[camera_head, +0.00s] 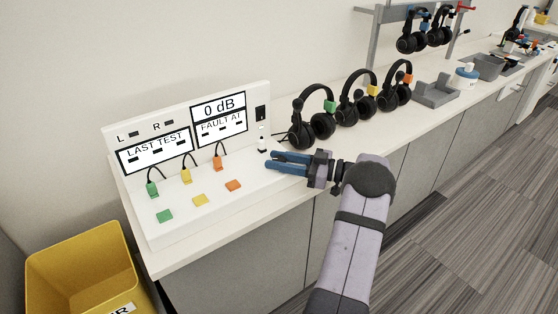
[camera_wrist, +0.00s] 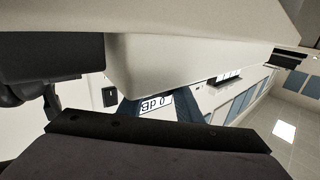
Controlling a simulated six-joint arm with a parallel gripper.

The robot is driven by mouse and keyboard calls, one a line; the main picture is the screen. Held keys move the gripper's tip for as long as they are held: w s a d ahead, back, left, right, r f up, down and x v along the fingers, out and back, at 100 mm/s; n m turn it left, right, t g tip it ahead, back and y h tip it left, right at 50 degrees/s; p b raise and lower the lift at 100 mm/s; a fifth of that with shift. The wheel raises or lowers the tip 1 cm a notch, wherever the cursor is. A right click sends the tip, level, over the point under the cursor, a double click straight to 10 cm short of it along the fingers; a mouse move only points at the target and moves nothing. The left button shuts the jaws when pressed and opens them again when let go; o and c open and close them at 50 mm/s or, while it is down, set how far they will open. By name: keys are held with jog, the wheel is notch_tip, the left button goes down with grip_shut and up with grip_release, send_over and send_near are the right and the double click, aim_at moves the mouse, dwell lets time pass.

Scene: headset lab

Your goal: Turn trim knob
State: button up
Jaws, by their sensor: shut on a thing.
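My gripper (camera_head: 270,160), with blue fingers, reaches in from the right to the right end of the deck. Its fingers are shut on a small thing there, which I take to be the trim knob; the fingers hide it. A small black-and-white piece (camera_head: 262,146) stands just behind the fingertips.
Green, yellow and orange plugs with cables stand on the deck, with matching pads before them. Several black headsets (camera_head: 312,118) stand right of the console. A yellow bin (camera_head: 85,270) is at lower left.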

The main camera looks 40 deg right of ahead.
dwell(0.3)
jog(key=o, duration=1)
jog(key=shift+o, duration=0.2)
jog(key=shift+b+v, duration=0.35)
jog(key=shift+v, duration=3.3)
